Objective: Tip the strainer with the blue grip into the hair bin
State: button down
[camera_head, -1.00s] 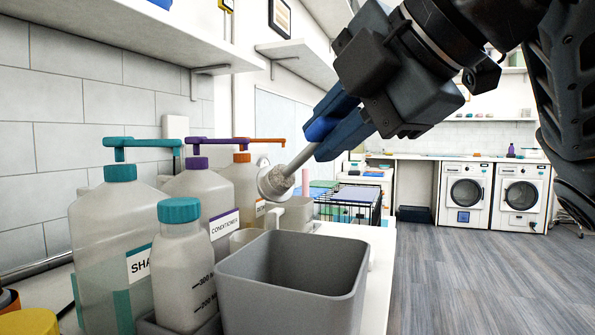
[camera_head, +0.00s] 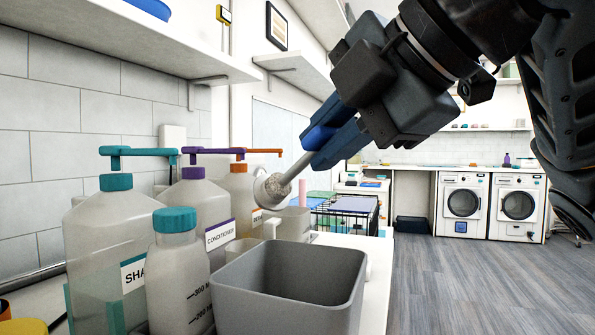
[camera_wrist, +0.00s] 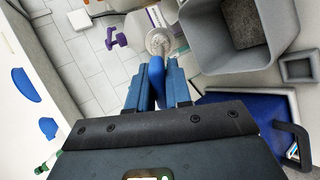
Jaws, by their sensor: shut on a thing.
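My gripper (camera_head: 335,135) is shut on the blue grip of the strainer (camera_head: 272,188). The strainer slants down and left from the fingers, its small round head at the low end with a greyish clump in it. In the wrist view the strainer head (camera_wrist: 158,41) shows just beyond the fingertips (camera_wrist: 157,85). The grey hair bin (camera_head: 290,278) stands below, open at the top; its inside shows in the wrist view (camera_wrist: 205,30) to the right of the strainer head. The strainer is above the bin's far rim, apart from it.
Left of the bin stand a shampoo bottle (camera_head: 105,235), a conditioner bottle (camera_head: 205,215) and a teal-capped measuring bottle (camera_head: 178,280). Another pump bottle (camera_head: 238,190) stands behind. A wire crate (camera_head: 345,215) is farther back. A shelf (camera_head: 90,25) juts from the wall above.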

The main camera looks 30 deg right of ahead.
jog(key=shift+s+f+t+b, duration=0.4)
jog(key=shift+f+t+b, duration=0.4)
jog(key=shift+b, duration=1.9)
jog(key=shift+s+r, duration=0.1)
jog(key=shift+r, duration=0.1)
jog(key=shift+f+b, duration=0.15)
jog(key=shift+b, duration=0.4)
jog(key=shift+s+f+t+b, duration=0.1)
jog(key=shift+f+t+b, duration=0.25)
jog(key=shift+b, duration=0.6)
jog(key=b, duration=0.2)
jog(key=t+b, duration=0.1)
jog(key=shift+s+d+f+b, duration=0.1)
jog(key=shift+s+f+b, duration=0.2)
jog(key=shift+f+b, duration=0.1)
jog(key=shift+r, duration=0.2)
dwell(1.3)
